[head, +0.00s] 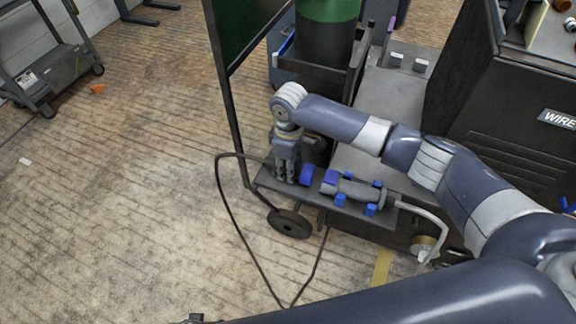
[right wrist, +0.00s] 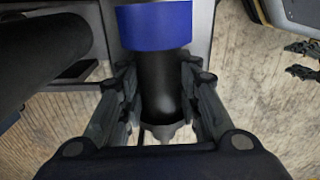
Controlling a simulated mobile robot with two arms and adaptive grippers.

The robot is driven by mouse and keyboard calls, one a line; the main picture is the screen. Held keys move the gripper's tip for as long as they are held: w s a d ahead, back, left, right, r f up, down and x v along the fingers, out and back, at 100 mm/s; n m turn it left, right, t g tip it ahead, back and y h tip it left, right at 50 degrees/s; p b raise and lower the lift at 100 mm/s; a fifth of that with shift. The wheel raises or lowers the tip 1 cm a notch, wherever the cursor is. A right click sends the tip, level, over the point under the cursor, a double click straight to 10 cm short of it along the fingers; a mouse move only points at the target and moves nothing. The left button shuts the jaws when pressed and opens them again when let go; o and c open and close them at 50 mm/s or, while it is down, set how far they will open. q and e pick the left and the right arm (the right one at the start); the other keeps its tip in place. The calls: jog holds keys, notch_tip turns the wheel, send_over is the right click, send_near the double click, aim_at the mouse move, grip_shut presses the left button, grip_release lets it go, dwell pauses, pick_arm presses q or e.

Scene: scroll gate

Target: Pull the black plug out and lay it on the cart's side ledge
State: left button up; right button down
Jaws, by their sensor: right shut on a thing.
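My right gripper (head: 287,172) points down at the left end of the cart's side ledge (head: 262,181). It is shut on the black plug, mostly hidden behind the fingers in the head view. In the right wrist view, the black plug (right wrist: 158,85) lies between both fingers (right wrist: 160,112), with a blue collar (right wrist: 154,27) at its far end. The collar (head: 306,174) faces the blue end of a grey socket (head: 352,190). I cannot tell whether they still join. My left gripper (right wrist: 300,62) shows at the right wrist view's edge, its two fingers apart.
A black cable (head: 228,205) loops from the plug to the floor. Blue clips (head: 370,209) hold the socket on the ledge, and a pale hose (head: 435,222) leaves its right end. A green cylinder (head: 327,35) stands behind. Floor on the left is open.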

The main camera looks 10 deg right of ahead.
jog(key=c, duration=1.1)
grip_release()
